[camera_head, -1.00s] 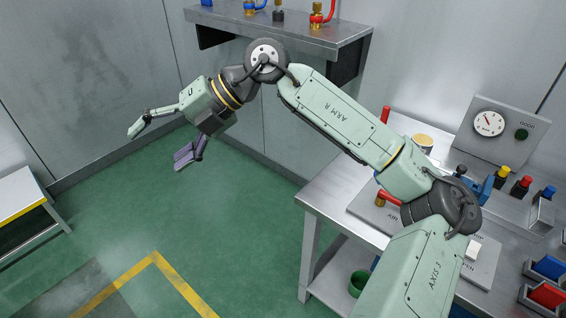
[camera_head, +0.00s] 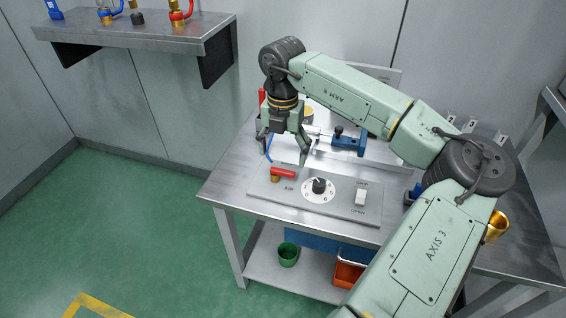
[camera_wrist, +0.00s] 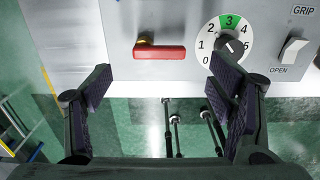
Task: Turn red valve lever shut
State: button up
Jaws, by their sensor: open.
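A red valve lever (camera_head: 284,172) sits on the grey control panel (camera_head: 350,210) beside the label "AIR", with its brass pivot at the left end. In the wrist view the red lever (camera_wrist: 160,53) lies level, pointing right from its pivot. My gripper (camera_head: 285,153) is open and empty, pointing down above the lever and apart from it. In the wrist view my gripper (camera_wrist: 160,82) has its fingers spread wide, with the lever ahead between them and slightly higher in the picture.
A dial (camera_head: 319,189) and a white rocker switch (camera_head: 361,197) stand on the panel right of the lever. A blue clamp-like part (camera_head: 347,141) lies behind. A wall shelf (camera_head: 150,40) at upper left holds several valves. A green cup (camera_head: 288,254) stands on the bench's lower shelf.

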aim_at(283, 170)
jog(key=shift+f+p, duration=0.5)
jog(key=shift+f, duration=2.2)
jog(key=shift+c, duration=0.5)
jog(key=c, duration=1)
